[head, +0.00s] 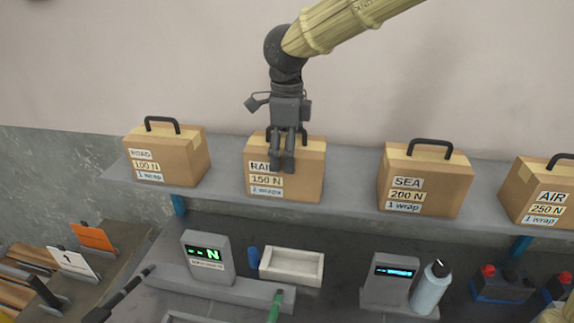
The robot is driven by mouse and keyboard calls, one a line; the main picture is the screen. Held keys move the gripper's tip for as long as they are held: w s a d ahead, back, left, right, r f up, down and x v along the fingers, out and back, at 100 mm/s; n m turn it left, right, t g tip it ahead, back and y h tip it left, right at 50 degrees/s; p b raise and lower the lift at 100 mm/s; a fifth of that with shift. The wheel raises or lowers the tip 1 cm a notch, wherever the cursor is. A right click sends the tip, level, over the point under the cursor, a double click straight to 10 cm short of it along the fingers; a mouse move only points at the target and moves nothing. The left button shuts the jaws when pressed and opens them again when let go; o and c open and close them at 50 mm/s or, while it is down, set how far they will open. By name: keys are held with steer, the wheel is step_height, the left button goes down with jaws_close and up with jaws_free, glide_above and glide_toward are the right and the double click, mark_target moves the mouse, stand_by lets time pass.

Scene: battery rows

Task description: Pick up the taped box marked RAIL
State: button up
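The taped cardboard box marked RAIL (302,180) stands on the grey shelf, second from the left. Part of the dark handle (304,137) shows to the right of the fingers. The fingers look close together. I cannot tell whether they touch the handle or hang in front of it.
The ROAD box (165,155) stands left of RAIL. The SEA box (425,182) and AIR box (541,190) stand to the right. Below are a green-lit display (208,256), a white tray (291,252), a second display (391,282) and a bottle (431,288).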

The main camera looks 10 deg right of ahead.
steer(key=shift+f, duration=0.1)
steer(key=c, duration=0.7)
